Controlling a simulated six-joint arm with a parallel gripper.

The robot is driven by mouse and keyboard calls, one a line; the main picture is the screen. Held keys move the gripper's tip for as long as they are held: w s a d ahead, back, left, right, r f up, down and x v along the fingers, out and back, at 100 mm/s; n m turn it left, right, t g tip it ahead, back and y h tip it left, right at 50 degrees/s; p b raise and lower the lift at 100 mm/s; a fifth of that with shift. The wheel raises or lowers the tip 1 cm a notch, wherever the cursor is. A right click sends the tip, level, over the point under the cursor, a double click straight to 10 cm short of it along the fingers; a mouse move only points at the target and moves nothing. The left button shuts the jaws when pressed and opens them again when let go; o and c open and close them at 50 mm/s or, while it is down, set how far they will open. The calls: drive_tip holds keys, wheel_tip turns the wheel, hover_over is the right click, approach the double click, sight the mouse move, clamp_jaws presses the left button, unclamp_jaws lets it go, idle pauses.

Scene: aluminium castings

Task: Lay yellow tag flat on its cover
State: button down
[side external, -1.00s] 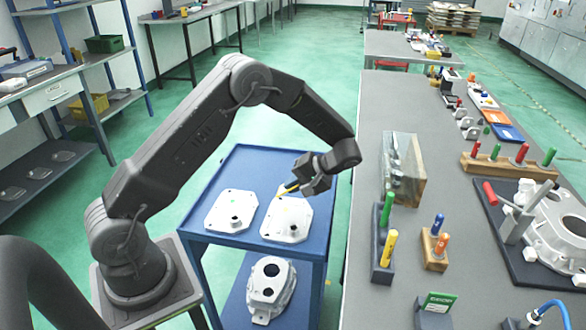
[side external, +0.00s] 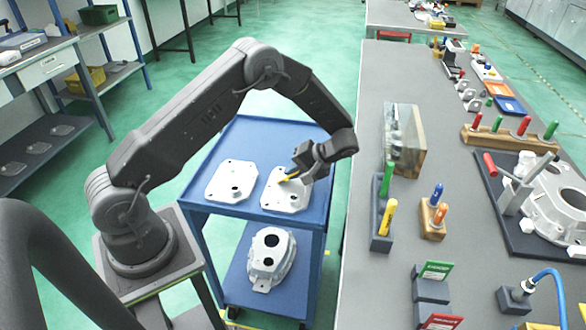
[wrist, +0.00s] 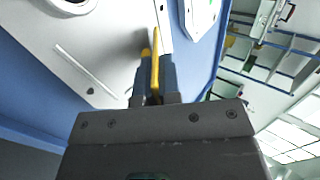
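My gripper (side external: 299,174) is shut on the yellow tag (side external: 289,178), a thin strip, over the right-hand white cover (side external: 287,203) on the blue cart. The tag sticks out of the fingers, tilted, with its free end down close to the cover. I cannot tell whether it touches. In the wrist view the tag (wrist: 155,62) stands edge-on between the fingers of my gripper (wrist: 156,78), in front of a pale plate.
A second white cover (side external: 231,181) lies to the left on the blue cart (side external: 250,140). A pale casting (side external: 268,256) is on the lower shelf. The grey bench (side external: 365,290) at the right carries a clear box (side external: 405,142) and coloured pens in holders.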

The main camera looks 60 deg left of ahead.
drive_tip(key=c, duration=1.2)
unclamp_jaws()
drive_tip(key=shift+c, duration=0.2)
drive_tip(key=v, duration=1.3)
drive_tip(key=shift+w+d+r, duration=0.25)
